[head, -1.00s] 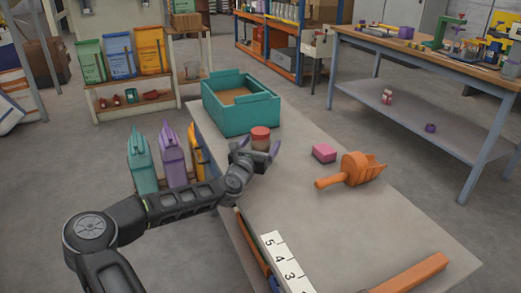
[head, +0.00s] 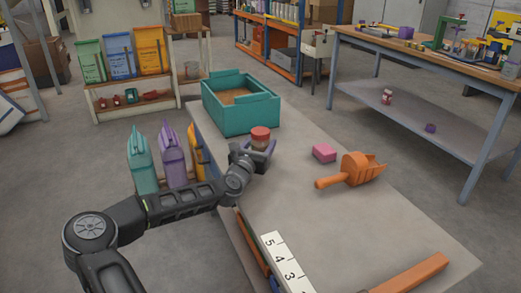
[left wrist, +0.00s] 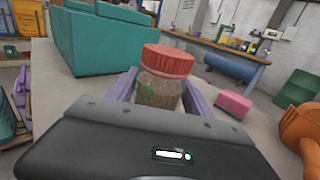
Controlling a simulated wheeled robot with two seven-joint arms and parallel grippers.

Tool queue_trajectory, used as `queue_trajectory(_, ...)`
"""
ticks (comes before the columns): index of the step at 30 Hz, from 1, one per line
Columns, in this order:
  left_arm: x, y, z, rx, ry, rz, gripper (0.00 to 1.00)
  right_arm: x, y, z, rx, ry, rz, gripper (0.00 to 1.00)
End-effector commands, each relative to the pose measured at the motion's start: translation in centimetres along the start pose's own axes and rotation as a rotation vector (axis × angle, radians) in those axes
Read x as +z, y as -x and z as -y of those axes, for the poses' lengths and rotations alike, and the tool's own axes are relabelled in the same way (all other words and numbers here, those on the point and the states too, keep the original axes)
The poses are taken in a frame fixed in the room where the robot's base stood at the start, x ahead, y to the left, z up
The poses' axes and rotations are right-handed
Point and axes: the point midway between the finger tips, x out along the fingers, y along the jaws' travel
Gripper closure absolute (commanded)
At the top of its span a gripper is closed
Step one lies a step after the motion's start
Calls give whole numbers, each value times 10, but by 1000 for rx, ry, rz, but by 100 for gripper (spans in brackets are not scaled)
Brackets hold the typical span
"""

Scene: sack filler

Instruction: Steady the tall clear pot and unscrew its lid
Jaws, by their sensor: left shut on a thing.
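The tall clear pot (left wrist: 158,90) stands upright on the bench, with brownish contents showing through its wall and a green mark on its side. Its red lid (head: 261,133) is on top; it also shows in the left wrist view (left wrist: 168,60). My left gripper (head: 259,150) is shut on the pot's body below the lid, with a purple finger on each side in the left wrist view. The pot's lower part is hidden by the gripper. My right gripper is in neither view.
A teal open box (head: 238,108) with brown contents stands just behind the pot. A pink block (head: 324,153) and an orange scoop (head: 352,171) lie to the right. A numbered white strip (head: 286,263) and an orange bar (head: 412,273) lie nearer. The bench middle is clear.

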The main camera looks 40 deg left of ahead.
Motion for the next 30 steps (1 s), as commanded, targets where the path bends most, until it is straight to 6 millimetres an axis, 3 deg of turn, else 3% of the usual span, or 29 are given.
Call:
queue_trajectory(11, 10, 0, 0, 0, -1, 2, 83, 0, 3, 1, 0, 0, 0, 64)
queue_trajectory(24, 87, 0, 0, 1, -2, 2, 83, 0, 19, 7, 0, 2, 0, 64)
queue_trajectory(30, 100, 0, 0, 0, -1, 0, 83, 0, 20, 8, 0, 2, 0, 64)
